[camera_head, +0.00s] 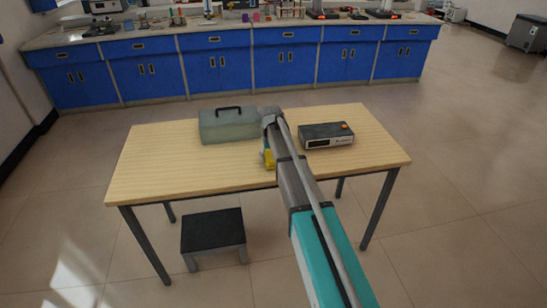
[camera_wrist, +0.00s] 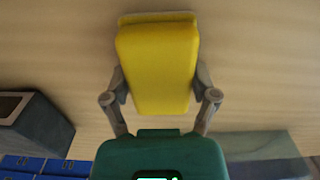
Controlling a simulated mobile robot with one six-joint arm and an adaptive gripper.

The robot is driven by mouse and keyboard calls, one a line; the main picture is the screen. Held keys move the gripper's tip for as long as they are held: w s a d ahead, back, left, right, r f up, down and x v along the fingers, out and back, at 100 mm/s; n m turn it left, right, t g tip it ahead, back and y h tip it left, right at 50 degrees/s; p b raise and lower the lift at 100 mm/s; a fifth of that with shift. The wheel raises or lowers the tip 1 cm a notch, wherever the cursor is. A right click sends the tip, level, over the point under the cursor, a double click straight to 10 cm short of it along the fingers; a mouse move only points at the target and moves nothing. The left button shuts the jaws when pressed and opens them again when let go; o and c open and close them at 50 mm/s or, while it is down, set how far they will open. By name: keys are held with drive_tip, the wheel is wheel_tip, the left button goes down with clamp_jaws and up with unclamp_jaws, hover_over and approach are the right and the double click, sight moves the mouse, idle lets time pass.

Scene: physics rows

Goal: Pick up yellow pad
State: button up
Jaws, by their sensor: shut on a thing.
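The yellow pad (camera_wrist: 158,65) fills the upper middle of the wrist view. It is a rounded yellow block with a paler layer along its far end. My gripper (camera_wrist: 160,85) is shut on it, with one finger at each side. In the head view the yellow pad (camera_head: 268,159) shows as a small patch beside my arm, over the wooden table (camera_head: 165,160). My arm hides most of the gripper (camera_head: 266,150) there. I cannot tell whether the pad touches the tabletop.
A grey-green case (camera_head: 228,127) with a black handle stands on the table left of my arm. A dark box with an orange button (camera_head: 327,136) stands to its right. A black-topped stool (camera_head: 212,230) is below the front edge. Blue cabinets (camera_head: 220,72) line the back.

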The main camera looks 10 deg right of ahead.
drive_tip(key=shift+r+p, duration=1.4)
drive_tip(key=shift+r, duration=0.1)
drive_tip(key=s+r+p, duration=1)
drive_tip(key=s, duration=0.4)
drive_tip(key=shift+a, duration=0.35)
drive_tip(key=shift+f, duration=0.1)
drive_tip(key=o, duration=0.5)
drive_tip(key=shift+c, duration=1.8)
drive_tip(key=shift+s, duration=0.1)
